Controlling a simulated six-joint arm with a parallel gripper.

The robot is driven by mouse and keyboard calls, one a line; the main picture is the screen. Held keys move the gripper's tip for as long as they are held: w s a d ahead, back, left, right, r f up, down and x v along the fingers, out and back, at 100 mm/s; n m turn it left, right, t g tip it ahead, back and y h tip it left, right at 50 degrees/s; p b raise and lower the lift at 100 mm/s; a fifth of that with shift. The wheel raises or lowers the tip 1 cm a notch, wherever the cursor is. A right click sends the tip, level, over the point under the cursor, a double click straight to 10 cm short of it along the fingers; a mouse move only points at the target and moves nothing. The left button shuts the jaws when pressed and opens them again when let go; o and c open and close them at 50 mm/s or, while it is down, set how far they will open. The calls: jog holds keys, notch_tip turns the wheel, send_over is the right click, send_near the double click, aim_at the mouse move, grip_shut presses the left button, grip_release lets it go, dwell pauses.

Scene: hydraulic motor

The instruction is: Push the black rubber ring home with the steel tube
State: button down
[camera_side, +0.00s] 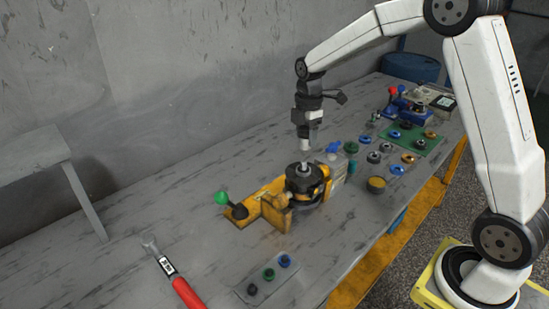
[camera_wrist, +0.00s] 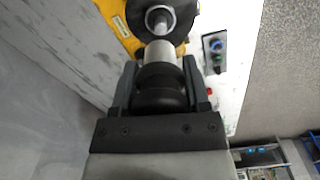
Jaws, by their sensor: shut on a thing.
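My gripper (camera_side: 311,128) points down above the clamped motor, and its fingers show in the wrist view (camera_wrist: 160,92). It is shut on the steel tube (camera_wrist: 163,56), whose dark grip end sits between the fingers. The tube's bright end (camera_side: 305,145) hangs upright over the motor, with a gap below it. The black motor (camera_side: 304,181) sits in a yellow fixture (camera_side: 270,205), and its steel shaft (camera_wrist: 158,20) stands up from the top face. I cannot make out the black rubber ring for certain; any ring around the shaft is too small to tell.
A red-handled tool (camera_side: 185,290) and a small plate with coloured rings (camera_side: 268,275) lie in front. Several loose rings, a yellow-black cup (camera_side: 376,185) and a green mat (camera_side: 425,140) are to the right.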

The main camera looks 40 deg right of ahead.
aim_at(305, 148)
jog(key=shift+f, duration=0.25)
jog(key=shift+f, duration=1.85)
jog(key=shift+f, duration=1.2)
dwell(1.3)
jog(key=c, duration=0.8)
grip_release()
jog(key=c, duration=0.5)
jog(key=shift+c, duration=0.2)
jog(key=shift+f, duration=0.3)
jog(key=shift+r, duration=0.2)
dwell(0.3)
